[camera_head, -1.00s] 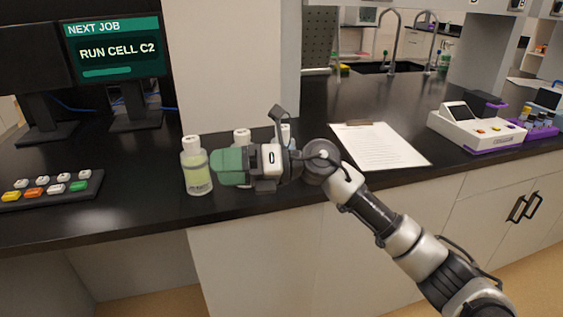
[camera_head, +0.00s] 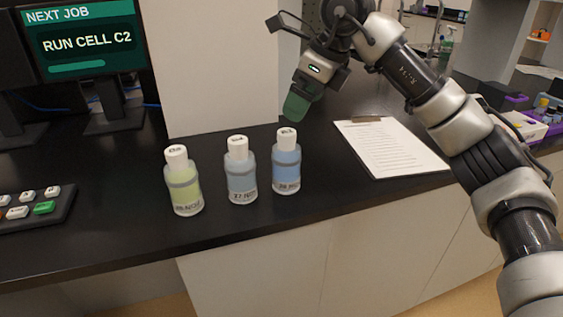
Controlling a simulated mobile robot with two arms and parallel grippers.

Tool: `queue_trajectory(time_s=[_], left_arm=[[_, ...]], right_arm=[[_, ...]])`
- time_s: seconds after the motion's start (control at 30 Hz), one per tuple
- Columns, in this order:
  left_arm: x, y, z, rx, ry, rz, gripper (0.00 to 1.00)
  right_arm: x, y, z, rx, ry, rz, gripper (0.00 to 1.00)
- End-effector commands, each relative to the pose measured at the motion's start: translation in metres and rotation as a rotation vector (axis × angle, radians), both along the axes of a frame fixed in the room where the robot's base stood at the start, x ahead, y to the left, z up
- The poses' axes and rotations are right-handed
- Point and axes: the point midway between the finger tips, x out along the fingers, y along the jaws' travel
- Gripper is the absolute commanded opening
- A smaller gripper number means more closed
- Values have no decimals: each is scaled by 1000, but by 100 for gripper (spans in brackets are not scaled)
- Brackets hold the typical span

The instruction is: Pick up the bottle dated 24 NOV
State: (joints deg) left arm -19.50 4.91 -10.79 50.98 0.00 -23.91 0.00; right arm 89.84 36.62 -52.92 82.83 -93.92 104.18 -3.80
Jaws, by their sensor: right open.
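Three bottles with white caps stand upright in a row near the counter's front edge. The left bottle (camera_head: 184,187) holds yellow-green liquid; the middle bottle (camera_head: 241,177) and the right bottle (camera_head: 286,170) hold blue liquid. Each has small dark print low on its front. The print is too small and blurred to read surely, so I cannot tell which is dated 24 NOV. My right gripper (camera_head: 298,106), with green fingers, is open and empty, above and behind the right bottle and apart from it. My left gripper is not in view.
A clipboard (camera_head: 401,160) with paper lies right of the bottles. A button panel (camera_head: 60,211) is at the left edge. A screen (camera_head: 90,42) reads "RUN CELL C2". A pale upright panel (camera_head: 222,60) stands behind the bottles. Black counter lies bare between the bottles and clipboard.

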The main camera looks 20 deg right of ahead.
Motion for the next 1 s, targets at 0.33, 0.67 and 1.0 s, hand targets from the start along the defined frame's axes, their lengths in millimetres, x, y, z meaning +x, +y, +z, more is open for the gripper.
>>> queue_trajectory(time_s=[0.33, 0.67, 1.0], left_arm=[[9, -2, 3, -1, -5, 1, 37], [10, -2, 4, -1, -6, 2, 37], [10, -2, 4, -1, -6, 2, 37]], right_arm=[[11, 15, -47, 1, 4, 2, 92], [14, 32, -79, 1, 6, 4, 92], [20, 37, -96, 2, 2, 2, 92]])
